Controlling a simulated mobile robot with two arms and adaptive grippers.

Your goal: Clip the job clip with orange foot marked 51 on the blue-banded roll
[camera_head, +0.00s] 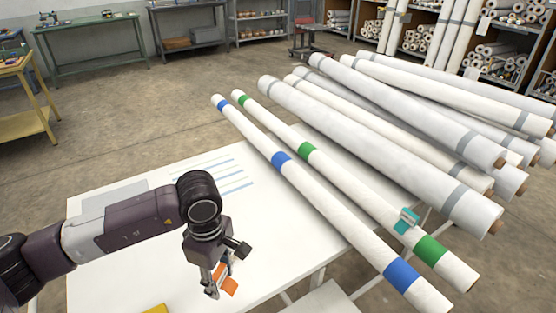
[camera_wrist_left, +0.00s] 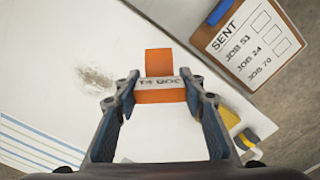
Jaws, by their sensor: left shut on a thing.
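My left gripper (camera_head: 216,285) is over the white table, left of the blue-banded roll. It is shut on the orange job clip (camera_head: 229,283), which also shows between the fingers in the left wrist view (camera_wrist_left: 159,64). The clip has a white label whose print looks upside down; I cannot read a 51 on it. The blue-banded roll (camera_head: 340,217) is long and white with blue bands and lies slantwise across the table's right side, apart from the clip. My right gripper is not in view.
A green-banded roll (camera_head: 360,195) lies beside the blue-banded one and carries a teal clip (camera_head: 406,219). Large grey-banded rolls (camera_head: 370,135) are stacked to the right. The white table (camera_head: 110,270) is mostly clear. A clipboard headed SENT (camera_wrist_left: 245,42) lists jobs 51, 24 and 70.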

